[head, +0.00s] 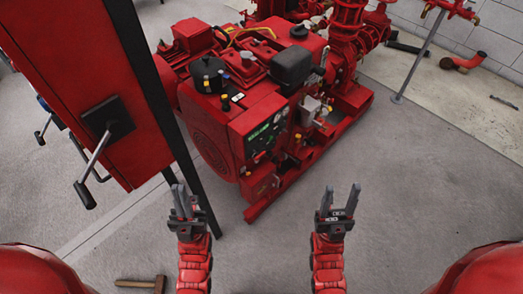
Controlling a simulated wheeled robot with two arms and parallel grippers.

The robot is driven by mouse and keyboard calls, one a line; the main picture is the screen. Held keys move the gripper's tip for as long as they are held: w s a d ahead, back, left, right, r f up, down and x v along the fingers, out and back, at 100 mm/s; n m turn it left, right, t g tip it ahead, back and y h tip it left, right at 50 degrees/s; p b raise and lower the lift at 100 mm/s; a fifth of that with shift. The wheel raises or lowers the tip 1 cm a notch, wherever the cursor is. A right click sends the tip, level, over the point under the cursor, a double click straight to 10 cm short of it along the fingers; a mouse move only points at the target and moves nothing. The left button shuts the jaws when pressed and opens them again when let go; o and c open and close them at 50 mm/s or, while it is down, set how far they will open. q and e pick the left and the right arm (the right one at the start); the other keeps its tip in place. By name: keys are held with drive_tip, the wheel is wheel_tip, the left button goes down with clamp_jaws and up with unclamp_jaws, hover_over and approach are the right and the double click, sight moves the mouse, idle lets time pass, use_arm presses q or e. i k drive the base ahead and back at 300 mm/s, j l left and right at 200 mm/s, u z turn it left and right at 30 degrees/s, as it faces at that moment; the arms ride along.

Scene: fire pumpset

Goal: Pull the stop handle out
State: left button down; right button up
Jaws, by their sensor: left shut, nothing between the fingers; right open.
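The red pumpset (215,125) stands ahead of me, with a dark-green control panel (265,133) on its near face. A small red knob or handle (259,156) shows at the panel's lower left; I cannot tell for sure that it is the stop handle. My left gripper (180,190) is shut and empty, below and left of the pumpset. My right gripper (341,190) is open and empty, over the floor to the pumpset's lower right. Neither gripper touches the pumpset.
A red cabinet (95,70) with a grey lever handle (94,160) and a black post (165,110) stand close on the left. A hammer (140,283) lies on the floor at lower left. Open grey floor lies to the right. Red pipework (345,40) rises behind.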

sight(259, 156)
drive_tip(key=l+z, duration=0.55)
drive_tip(key=z, duration=0.2)
drive_tip(key=i+j, duration=0.05)
